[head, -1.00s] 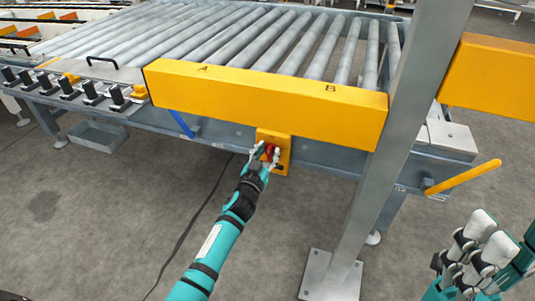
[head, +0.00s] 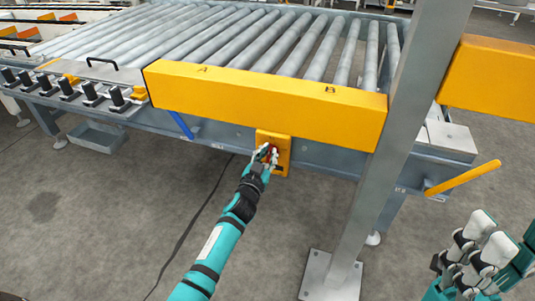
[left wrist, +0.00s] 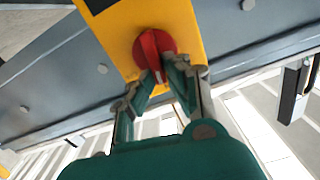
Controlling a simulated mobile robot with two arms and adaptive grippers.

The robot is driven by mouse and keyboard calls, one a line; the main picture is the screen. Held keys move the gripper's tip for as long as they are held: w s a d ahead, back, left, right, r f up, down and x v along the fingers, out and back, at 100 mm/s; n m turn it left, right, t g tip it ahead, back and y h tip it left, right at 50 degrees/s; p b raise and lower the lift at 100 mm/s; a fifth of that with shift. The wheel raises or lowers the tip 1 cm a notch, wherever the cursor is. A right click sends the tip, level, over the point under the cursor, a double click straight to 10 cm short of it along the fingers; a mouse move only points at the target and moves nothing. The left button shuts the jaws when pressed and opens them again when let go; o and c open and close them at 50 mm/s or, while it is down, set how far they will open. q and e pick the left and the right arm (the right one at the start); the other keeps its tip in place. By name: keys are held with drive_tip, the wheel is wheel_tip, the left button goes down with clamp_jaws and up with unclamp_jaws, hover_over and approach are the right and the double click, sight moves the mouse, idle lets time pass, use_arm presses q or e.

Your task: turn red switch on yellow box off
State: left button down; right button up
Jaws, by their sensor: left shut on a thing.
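The yellow box (head: 284,163) is a small plate on the grey side beam of the roller conveyor. Its red switch (head: 274,149) is partly hidden by my left gripper (head: 267,153) in the head view. In the left wrist view the red switch (left wrist: 151,45) is a round knob with a raised grip on the yellow box (left wrist: 120,22). My left gripper (left wrist: 164,72) is shut on the lower part of that grip, its two fingertips on either side. My right gripper (head: 486,243) is at the lower right, open and empty, far from the box.
A long yellow guard (head: 265,105) marked A and B overhangs the box. A grey post (head: 385,160) stands to its right, with a yellow lever (head: 463,179) beyond. A blue handle (head: 181,124) is to the left.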

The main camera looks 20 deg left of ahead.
use_arm(q)
drive_tip(key=shift+d+f+m+b, duration=0.35)
drive_tip(key=shift+m+b, duration=0.1)
drive_tip(key=shift+m, duration=2.3)
drive_tip(key=shift+d+f+m+b, duration=0.3)
drive_tip(key=shift+f+m+b, duration=0.1)
drive_tip(key=shift+m, duration=2.3)
drive_tip(key=shift+d+f+m+b, duration=0.35)
drive_tip(key=shift+m+b, duration=0.1)
drive_tip(key=shift+m, duration=2.3)
drive_tip(key=c, duration=1.4)
unclamp_jaws()
drive_tip(key=shift+o, duration=0.2)
drive_tip(key=s, duration=1.2)
drive_tip(key=shift+a, duration=0.3)
